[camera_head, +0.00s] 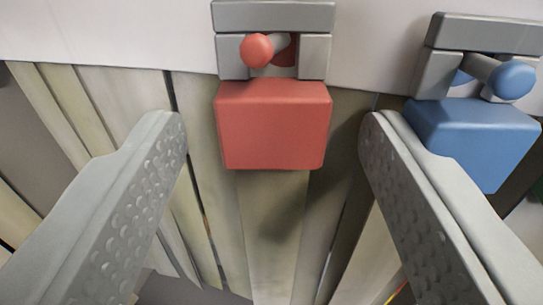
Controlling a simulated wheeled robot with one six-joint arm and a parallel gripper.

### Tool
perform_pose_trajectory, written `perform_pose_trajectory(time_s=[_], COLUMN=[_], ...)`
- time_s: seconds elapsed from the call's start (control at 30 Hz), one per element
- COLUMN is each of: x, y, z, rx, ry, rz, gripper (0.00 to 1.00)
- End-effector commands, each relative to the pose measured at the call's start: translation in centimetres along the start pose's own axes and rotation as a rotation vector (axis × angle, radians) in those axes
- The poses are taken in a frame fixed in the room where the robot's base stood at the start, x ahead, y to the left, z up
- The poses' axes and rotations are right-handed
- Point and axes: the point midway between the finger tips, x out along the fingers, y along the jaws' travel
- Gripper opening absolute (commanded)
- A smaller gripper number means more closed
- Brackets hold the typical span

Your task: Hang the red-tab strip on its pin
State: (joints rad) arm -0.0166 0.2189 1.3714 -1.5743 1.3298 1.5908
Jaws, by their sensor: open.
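The red-tab strip (274,125) is at the top middle of the camera_head view, its red block below a grey frame (273,17). The red-tipped pin (257,50) sticks out through the opening of this frame, so the strip hangs around it. My gripper (272,130) is open. Its two fingers stand to the left and right of the red block, with a gap on each side, and touch nothing that I can see.
A blue-tab strip (474,140) hangs around a blue-tipped pin (512,80) at the right, close to my right finger. A pale board (120,35) runs across the top. Wooden slats (270,220) lie behind and below.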

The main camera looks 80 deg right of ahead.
Motion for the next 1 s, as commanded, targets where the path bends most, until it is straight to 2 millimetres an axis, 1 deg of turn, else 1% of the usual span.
perform_pose_trajectory(time_s=[0.17,0.6,0.8,0.9,1.0], x=[-1.9,-10.6,-14.3,-15.7,-16.5], y=[-0.1,-0.1,-0.1,-0.1,0.0], z=[-0.1,0.0,0.0,0.0,0.0], rx=[0.001,0.0,0.001,0.001,0.0], ry=[0.0,0.0,0.0,0.0,0.0], rz=[-0.003,-0.004,-0.003,-0.003,-0.001], gripper=[0.57,0.57,0.57,0.57,0.57])
